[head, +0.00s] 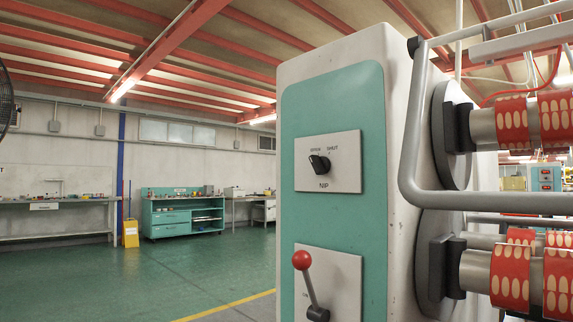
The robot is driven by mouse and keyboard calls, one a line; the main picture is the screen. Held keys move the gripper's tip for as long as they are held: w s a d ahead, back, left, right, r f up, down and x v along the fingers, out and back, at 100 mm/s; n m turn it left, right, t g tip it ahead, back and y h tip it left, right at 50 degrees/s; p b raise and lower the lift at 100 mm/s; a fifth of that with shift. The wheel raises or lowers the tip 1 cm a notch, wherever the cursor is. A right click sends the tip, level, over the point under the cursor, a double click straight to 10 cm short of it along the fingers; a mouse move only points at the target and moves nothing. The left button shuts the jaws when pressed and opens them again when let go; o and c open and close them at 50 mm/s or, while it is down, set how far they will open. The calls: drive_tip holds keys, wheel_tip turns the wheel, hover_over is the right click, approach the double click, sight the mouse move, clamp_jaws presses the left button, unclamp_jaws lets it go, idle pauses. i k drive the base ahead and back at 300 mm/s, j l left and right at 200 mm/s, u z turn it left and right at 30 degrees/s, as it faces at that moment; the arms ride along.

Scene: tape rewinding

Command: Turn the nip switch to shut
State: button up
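The nip switch (319,164) is a small black rotary knob on a white square plate (343,176). The plate is on the teal front panel of a white machine (335,95). Small lettering above the knob reads OPEN on the left and SHUT on the right, with NIP below. The knob looks tilted up and to the left, towards OPEN, but it is small in the picture. My gripper is not in view.
Below the nip plate, a red-balled lever (302,261) sticks out from a second plate. A grey tubular guard (410,150) and rollers with red patterned tape (512,122) are at the right. Open green floor (190,268) lies to the left, with workbenches (180,213) far behind.

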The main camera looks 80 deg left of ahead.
sight(321, 166)
drive_tip(key=u, duration=2.55)
